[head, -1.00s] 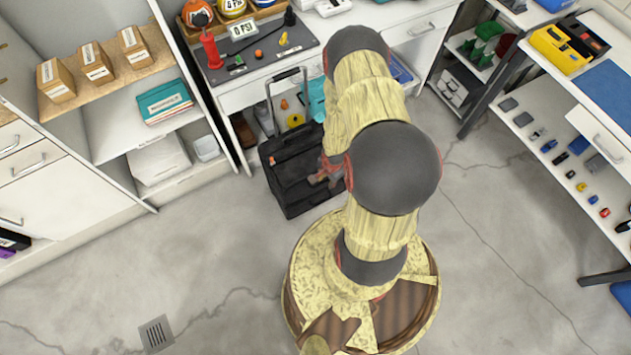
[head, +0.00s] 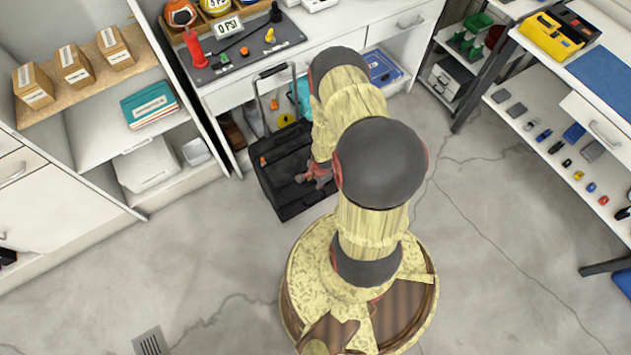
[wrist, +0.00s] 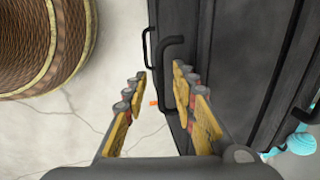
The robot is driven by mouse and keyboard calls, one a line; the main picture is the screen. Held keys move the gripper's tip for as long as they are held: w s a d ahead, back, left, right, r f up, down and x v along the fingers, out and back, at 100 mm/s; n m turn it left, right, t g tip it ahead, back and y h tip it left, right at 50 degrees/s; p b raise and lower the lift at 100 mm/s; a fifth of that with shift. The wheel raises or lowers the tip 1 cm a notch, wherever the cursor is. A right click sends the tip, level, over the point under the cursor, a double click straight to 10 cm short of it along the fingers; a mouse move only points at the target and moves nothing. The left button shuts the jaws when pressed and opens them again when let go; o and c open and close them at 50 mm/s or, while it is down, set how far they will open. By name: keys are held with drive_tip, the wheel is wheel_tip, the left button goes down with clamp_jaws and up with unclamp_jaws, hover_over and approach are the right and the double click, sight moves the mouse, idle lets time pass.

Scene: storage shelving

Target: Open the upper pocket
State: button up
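A black suitcase (head: 280,165) with a raised pull handle (head: 268,72) stands in front of the white desk in the head view. It fills the right half of the wrist view (wrist: 240,60). My gripper (head: 318,176) is at the suitcase's right side in the head view, partly hidden by my arm. In the wrist view my gripper (wrist: 158,72) is open, its two fingers apart with nothing clearly held. A dark loop handle (wrist: 172,45) on the suitcase is just beyond the right fingertip; contact cannot be told. Which pocket is the upper one is unclear.
Shelving with cardboard boxes (head: 75,65) stands on the left. A desk with a tool mat (head: 245,48) is behind the suitcase. A shelf rack (head: 545,125) with small items is on the right. The floor (head: 490,260) at the right is clear.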

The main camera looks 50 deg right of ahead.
drive_tip(key=c, duration=0.3)
clamp_jaws()
idle(0.7)
